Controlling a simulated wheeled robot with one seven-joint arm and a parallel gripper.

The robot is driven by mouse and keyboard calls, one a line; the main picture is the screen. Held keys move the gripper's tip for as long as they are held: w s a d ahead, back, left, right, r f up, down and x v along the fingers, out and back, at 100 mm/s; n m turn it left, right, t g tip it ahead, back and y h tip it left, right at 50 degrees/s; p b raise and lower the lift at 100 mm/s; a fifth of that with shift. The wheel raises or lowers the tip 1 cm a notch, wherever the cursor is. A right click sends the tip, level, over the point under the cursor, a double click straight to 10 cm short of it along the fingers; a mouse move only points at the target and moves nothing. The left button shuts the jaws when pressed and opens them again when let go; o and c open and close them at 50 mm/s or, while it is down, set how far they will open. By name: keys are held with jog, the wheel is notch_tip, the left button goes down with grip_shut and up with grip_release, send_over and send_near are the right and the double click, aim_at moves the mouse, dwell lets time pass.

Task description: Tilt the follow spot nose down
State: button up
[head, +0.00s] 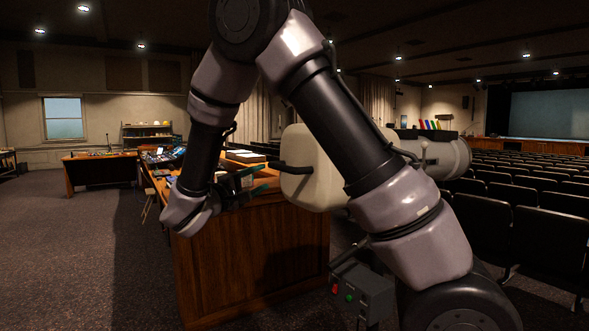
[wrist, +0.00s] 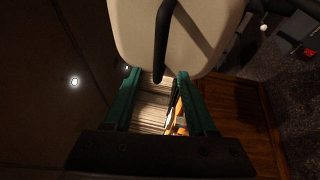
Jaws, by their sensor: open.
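The follow spot has a cream rear housing (head: 306,155) and a grey barrel (head: 447,157) aimed right, toward the stage. My arm hides its middle. A black handle (head: 292,169) sticks out of the housing's rear toward my gripper. My gripper (head: 257,181) is open, its green fingers pointing at the housing, beside the handle's near end. In the wrist view my gripper (wrist: 158,76) has the black handle (wrist: 162,45) ahead, lined up with the gap between the fingertips. I cannot tell whether they touch. The cream housing (wrist: 200,30) fills the top of that view.
A wooden desk (head: 255,255) stands below the gripper, with papers and a mixing console (head: 160,155) on it. A control box (head: 361,290) with red and green buttons is below the spot. Seat rows (head: 535,230) fill the right. The carpet at left is clear.

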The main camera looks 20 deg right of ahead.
aim_at(280, 169)
jog(key=x, duration=1)
jog(key=shift+w+d, duration=0.25)
jog(key=shift+d, duration=0.05)
grip_shut()
jog(key=shift+r, duration=0.1)
dwell(0.9)
